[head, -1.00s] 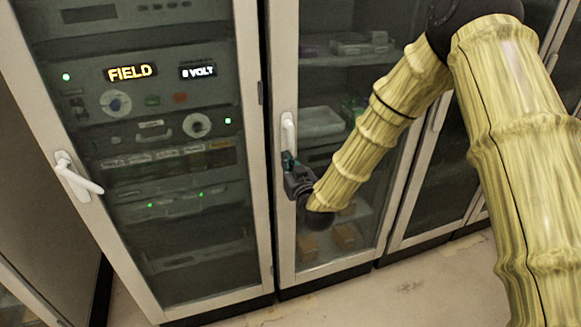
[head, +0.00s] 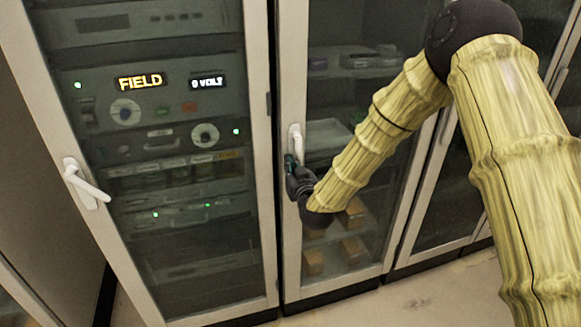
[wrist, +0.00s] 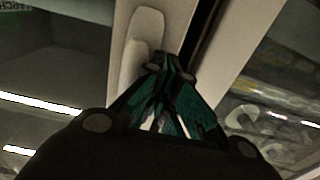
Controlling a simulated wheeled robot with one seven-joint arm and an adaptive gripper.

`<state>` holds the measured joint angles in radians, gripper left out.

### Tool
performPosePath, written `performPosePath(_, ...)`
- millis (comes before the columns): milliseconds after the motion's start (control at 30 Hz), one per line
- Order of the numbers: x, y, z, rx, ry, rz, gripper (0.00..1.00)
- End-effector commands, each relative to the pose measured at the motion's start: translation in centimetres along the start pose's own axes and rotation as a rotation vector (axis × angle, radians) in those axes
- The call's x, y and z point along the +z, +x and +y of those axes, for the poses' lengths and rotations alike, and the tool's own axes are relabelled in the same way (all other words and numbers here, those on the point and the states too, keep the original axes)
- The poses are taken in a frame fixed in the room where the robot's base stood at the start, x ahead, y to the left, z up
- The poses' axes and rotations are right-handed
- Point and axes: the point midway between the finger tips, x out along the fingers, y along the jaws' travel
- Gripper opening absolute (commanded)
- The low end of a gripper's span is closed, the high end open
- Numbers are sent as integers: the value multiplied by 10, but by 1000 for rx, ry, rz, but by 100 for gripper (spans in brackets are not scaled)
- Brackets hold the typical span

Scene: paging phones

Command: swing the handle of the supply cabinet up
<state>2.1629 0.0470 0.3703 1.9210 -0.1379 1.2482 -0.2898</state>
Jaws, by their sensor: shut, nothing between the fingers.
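The supply cabinet (head: 291,250) stands in the middle of the head view, with a glass door in a pale frame. Its white handle (head: 296,140) is on the left upright of that door, lying along the frame and close to vertical. The handle also shows in the wrist view (wrist: 134,62). My gripper (head: 290,162), dark with teal fingers, is at the handle's lower end. In the wrist view my gripper (wrist: 165,62) has its fingertips together just right of the handle's lower part. Whether they touch it, I cannot tell.
A rack cabinet to the left has lit displays (head: 140,82) and its own tilted white handle (head: 86,183). Boxes (head: 350,215) sit behind the supply cabinet's glass. More glass-door cabinets stand to the right. Pale floor (head: 430,295) is open in front.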

Motion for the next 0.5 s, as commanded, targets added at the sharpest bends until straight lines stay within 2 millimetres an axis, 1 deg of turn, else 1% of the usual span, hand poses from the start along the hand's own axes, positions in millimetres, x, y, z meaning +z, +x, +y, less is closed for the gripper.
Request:
performPosePath(367,0,0,3,1,0,1,0)
performPosePath(500,-1,0,8,1,0,1,0)
